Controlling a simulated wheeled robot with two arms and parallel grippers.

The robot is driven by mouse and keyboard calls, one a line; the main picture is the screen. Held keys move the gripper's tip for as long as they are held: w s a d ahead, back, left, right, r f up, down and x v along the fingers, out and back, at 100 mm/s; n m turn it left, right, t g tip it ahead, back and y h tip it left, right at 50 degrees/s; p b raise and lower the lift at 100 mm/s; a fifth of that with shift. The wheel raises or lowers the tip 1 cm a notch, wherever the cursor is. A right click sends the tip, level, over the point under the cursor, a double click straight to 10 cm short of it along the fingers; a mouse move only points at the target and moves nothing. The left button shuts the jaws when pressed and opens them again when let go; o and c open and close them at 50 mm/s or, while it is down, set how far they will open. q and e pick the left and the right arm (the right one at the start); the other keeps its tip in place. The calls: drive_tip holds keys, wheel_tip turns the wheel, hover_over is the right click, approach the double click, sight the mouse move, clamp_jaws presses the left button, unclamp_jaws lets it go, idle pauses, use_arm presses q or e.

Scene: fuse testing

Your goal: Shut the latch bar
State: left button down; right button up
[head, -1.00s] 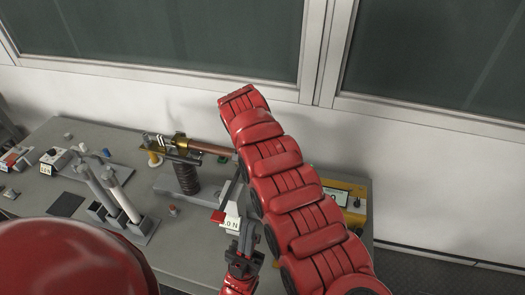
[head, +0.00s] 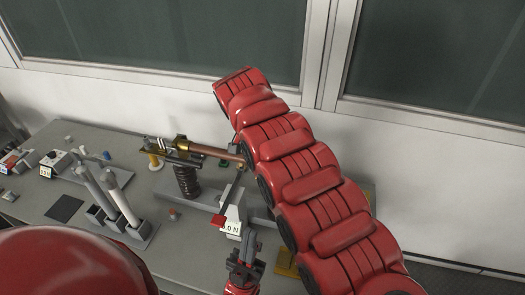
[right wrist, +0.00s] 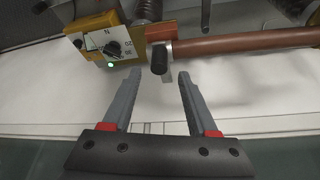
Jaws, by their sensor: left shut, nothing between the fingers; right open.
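The copper-brown bar (head: 208,150) runs right from a brass fitting in the head view, and it also crosses the upper right of the right wrist view (right wrist: 245,44). A black knob (right wrist: 159,59) sits near the bar's end. My right gripper (right wrist: 182,76) is open, its fingers pointing toward the knob, which lies just beyond the tips and apart from them. In the head view my right arm hides its gripper. My left gripper (head: 247,243) is shut and empty, in front of a grey upright with a force label (head: 232,228).
A yellow instrument box (right wrist: 98,42) with a dial and green light stands beside the bar's end. A dark spring (head: 186,181) stands under the brass fitting. Grey cylinders in a holder (head: 122,203) are at left on the grey table (head: 40,205). The wall is close behind.

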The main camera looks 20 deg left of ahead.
drive_tip(key=v, duration=1.3)
drive_tip(key=shift+s, duration=0.1)
drive_tip(key=shift+f, duration=0.1)
